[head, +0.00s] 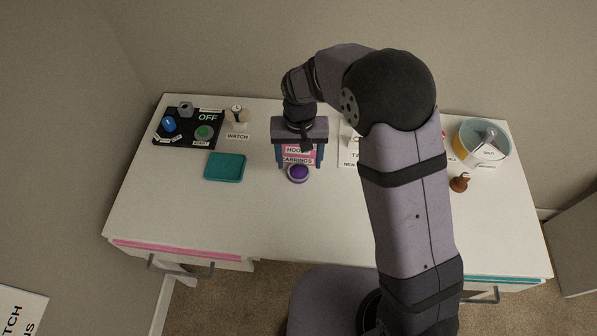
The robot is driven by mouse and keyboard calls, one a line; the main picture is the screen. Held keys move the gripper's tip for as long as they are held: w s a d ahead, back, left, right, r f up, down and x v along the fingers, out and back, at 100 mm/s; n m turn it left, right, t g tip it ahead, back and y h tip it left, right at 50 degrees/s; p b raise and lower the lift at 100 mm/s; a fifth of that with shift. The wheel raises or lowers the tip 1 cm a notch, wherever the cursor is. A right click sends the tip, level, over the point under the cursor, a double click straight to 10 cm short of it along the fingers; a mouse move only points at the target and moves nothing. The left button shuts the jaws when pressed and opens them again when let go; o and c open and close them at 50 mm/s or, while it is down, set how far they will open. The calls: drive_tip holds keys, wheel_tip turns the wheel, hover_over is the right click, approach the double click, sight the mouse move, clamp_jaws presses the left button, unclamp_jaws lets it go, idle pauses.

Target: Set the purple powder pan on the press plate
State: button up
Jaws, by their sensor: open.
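The purple powder pan (298,173) is a small round purple piece with a pale rim, lying on the white desk just in front of a pink-labelled card. My gripper (300,165) is over the desk at the pan, its two bluish fingers spread apart to left and right of the card. The pan is nearer the camera than the fingertips in the picture, and I cannot tell their height above the desk. No part is clearly marked as the press plate. A black panel (178,141) with an OFF display, a blue knob and a green button is at the back left.
A teal tray (225,167) lies left of the pan. A WATCH label (237,136) is behind it. A round teal-rimmed bowl (462,150) and a small brown object (459,183) are at the right. My arm hides part of the desk's right-middle. The front left desk is clear.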

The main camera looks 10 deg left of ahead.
sight(299, 174)
drive_tip(key=shift+s+a+f+p, duration=0.1)
drive_tip(key=shift+f+p, duration=0.6)
drive_tip(key=shift+f, duration=1.9)
drive_tip(key=c, duration=1.2)
drive_tip(key=shift+r, duration=0.1)
wheel_tip(299, 174, up, 10)
drive_tip(key=b, duration=0.1)
drive_tip(key=shift+b, duration=0.3)
